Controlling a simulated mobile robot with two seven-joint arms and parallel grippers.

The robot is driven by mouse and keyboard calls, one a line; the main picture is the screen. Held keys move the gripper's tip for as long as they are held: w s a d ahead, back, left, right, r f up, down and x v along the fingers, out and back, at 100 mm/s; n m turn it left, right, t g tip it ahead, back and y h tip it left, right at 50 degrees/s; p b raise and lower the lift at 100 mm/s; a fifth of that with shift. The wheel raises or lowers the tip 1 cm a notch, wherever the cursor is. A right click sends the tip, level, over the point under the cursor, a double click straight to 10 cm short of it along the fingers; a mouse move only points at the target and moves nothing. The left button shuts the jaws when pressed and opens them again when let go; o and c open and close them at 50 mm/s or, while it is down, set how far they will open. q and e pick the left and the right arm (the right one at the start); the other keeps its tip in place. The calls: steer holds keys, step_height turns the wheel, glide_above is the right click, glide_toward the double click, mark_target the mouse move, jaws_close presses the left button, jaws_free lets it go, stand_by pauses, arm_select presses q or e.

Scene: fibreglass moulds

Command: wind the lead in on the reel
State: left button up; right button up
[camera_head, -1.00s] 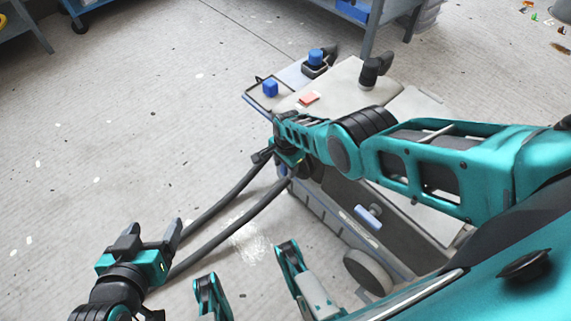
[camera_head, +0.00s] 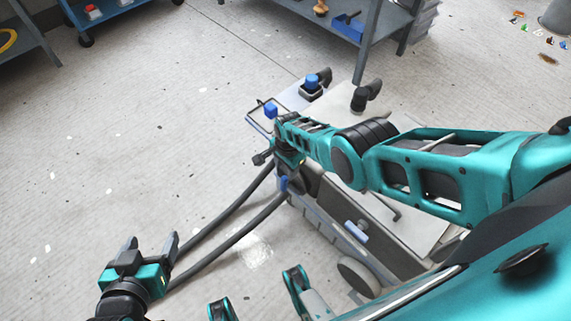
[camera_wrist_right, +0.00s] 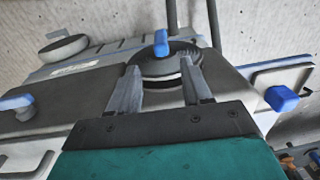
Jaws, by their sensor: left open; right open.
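The reel (camera_wrist_right: 158,68) is a dark round drum on the side of a grey cart (camera_wrist_right: 100,95), with a blue knob (camera_wrist_right: 161,43) on it. The knob also shows in the head view (camera_head: 283,183), just below my right gripper (camera_head: 277,160). In the right wrist view my right gripper (camera_wrist_right: 160,82) is open, its fingers spread in front of the reel and apart from the knob. I cannot make out the lead on the reel. My left gripper (camera_head: 150,249) is open and empty, beside the ends of two dark bars (camera_head: 228,215) that run from the cart.
A blue block-like knob (camera_wrist_right: 281,99) sits at the cart's right edge in the right wrist view. A blue-topped part (camera_head: 312,82) stands at the cart's far end. A blue-grey shelf (camera_head: 345,20) stands behind. The floor at left is open.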

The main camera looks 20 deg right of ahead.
mark_target(287, 183)
arm_select(q)
steer(key=shift+r+p, duration=0.45)
steer(key=shift+r, duration=0.4)
arm_select(e)
steer(key=shift+r, duration=0.8)
arm_select(q)
steer(key=shift+d, duration=0.1)
arm_select(e)
steer(key=shift+c, duration=0.4)
